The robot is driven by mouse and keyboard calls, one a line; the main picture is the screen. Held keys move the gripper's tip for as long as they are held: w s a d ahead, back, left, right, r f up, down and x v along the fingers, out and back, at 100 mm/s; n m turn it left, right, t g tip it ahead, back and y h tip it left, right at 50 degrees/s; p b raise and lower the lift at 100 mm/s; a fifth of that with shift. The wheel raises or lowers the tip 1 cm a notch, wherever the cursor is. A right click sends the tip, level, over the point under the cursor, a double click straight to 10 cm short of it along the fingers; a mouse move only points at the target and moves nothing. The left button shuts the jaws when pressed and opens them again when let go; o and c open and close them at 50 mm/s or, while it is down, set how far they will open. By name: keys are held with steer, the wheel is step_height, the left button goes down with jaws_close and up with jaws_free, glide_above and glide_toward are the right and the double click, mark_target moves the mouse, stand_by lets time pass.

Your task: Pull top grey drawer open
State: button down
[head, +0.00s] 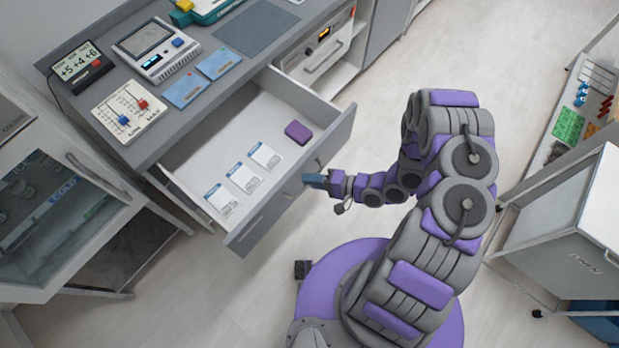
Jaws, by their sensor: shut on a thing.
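The top grey drawer (263,219) stands pulled out from the grey cabinet, with its white inside in view. A row of white packets with blue tops (243,178) and a purple block (298,132) lie in it. My gripper (313,181) is at the outer side of the drawer front, near its middle, shut on the drawer handle. The handle itself is mostly hidden by the gripper.
The grey cabinet top (176,128) holds a display box (79,66), a grey device (156,49), a slider board (129,110) and blue cards (186,90). A glass-fronted cabinet (55,190) stands at the left. A white cart (565,225) stands at the right.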

steer(key=shift+f, duration=0.1)
steer(key=c, duration=1.5)
jaws_free()
steer(key=shift+w, duration=0.1)
steer(key=shift+o, duration=0.2)
steer(key=shift+d, duration=0.1)
steer(key=p+v, duration=0.1)
steer(key=v, duration=1.6)
steer(key=shift+d, duration=0.15)
